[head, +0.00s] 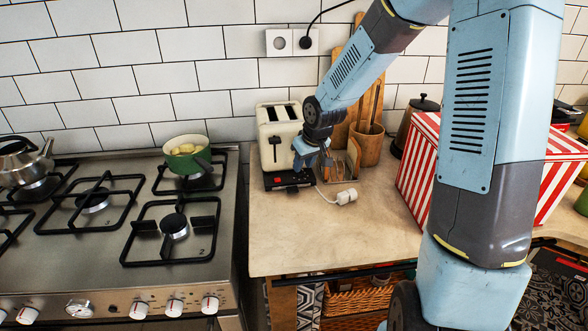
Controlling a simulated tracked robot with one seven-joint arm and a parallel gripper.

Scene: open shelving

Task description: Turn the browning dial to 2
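A cream toaster (279,135) with two dark slots stands on the counter against the tiled wall, right of the stove. A dark lever slot shows on its front. Its black lower front (284,182) carries small controls, with a small red spot among them. The browning dial and its setting are too small to make out. My gripper (312,163) reaches down from the upper right to the toaster's right front edge, above the base. It hides part of that side. I cannot tell whether it touches the toaster or how far its fingers are apart.
A white plug (346,197) lies on the counter (310,240). A wooden pot (368,145) and a red-and-white striped box (420,165) stand to the right. The stove (75,260) on the left bears a green pot (187,157) and a kettle (22,162). The counter's front is clear.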

